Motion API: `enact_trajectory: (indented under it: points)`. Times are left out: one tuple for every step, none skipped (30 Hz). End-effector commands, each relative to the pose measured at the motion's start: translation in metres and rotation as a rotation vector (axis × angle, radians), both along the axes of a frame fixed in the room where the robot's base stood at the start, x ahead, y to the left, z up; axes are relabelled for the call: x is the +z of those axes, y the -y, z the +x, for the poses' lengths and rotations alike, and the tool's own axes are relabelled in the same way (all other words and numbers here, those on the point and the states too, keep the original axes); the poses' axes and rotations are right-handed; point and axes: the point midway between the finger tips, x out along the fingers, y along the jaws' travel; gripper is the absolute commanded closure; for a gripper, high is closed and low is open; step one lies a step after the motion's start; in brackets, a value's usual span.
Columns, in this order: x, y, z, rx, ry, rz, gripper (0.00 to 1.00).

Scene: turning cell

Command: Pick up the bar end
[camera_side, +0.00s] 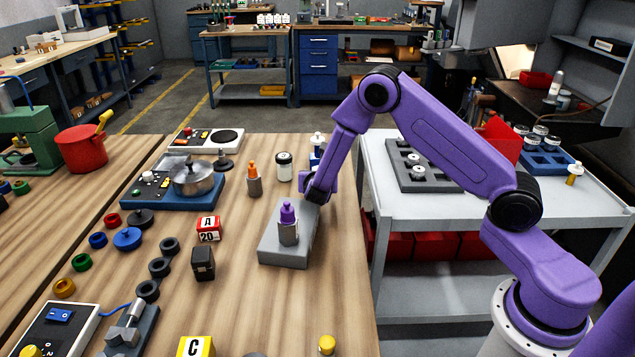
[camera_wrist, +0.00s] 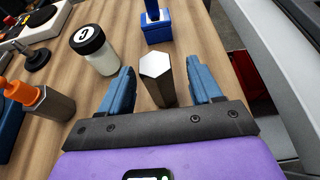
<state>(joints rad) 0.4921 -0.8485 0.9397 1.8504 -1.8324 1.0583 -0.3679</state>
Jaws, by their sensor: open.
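The bar end (camera_wrist: 159,80), a dark hexagonal bar with a bright flat end face, shows between the two blue fingers of my gripper (camera_wrist: 160,76) in the wrist view. My gripper is open, with a visible gap on each side of the bar. The bar's lower part is hidden by the gripper body. In the side view my gripper (camera_side: 315,192) is low, by the far end of a grey block; I cannot make out the bar end there.
The grey block (camera_side: 272,248) holds a purple-topped piece (camera_side: 288,215) near my gripper. A white jar (camera_side: 284,166), an orange-topped hexagonal piece (camera_side: 254,182) and a blue block (camera_wrist: 157,29) stand close by. A grey cart (camera_side: 405,212) is right of the wooden table.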

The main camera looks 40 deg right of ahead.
Motion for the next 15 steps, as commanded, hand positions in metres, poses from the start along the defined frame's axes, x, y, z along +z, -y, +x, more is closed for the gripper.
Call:
enact_trajectory:
  points:
    - [-0.004,0.005,0.006,-0.004,0.000,0.000,0.36]
    - [-0.006,0.008,0.009,-0.004,0.000,0.000,0.36]
    - [-0.008,0.010,0.013,-0.003,0.001,-0.001,0.36]
    - [-0.010,0.013,0.015,-0.003,0.000,0.000,0.36]
    - [-0.011,0.015,0.017,-0.002,-0.001,-0.001,0.36]
    - [-0.013,0.017,0.020,-0.002,-0.001,0.001,0.36]
    - [-0.014,0.019,0.021,-0.002,-0.001,0.001,0.36]
    - [-0.014,0.020,0.023,-0.002,-0.001,0.001,0.36]
    - [-0.014,0.021,0.024,-0.002,0.000,0.000,0.36]
    - [-0.015,0.022,0.024,-0.001,0.000,0.000,0.36]
    - [-0.015,0.022,0.025,-0.001,0.000,0.000,0.36]
    - [-0.015,0.022,0.025,-0.001,0.000,0.000,0.36]
    - [-0.015,0.022,0.025,-0.001,0.000,0.000,0.36]
    - [-0.015,0.022,0.025,-0.001,0.000,0.000,0.36]
    - [-0.015,0.022,0.025,-0.001,0.000,0.000,0.36]
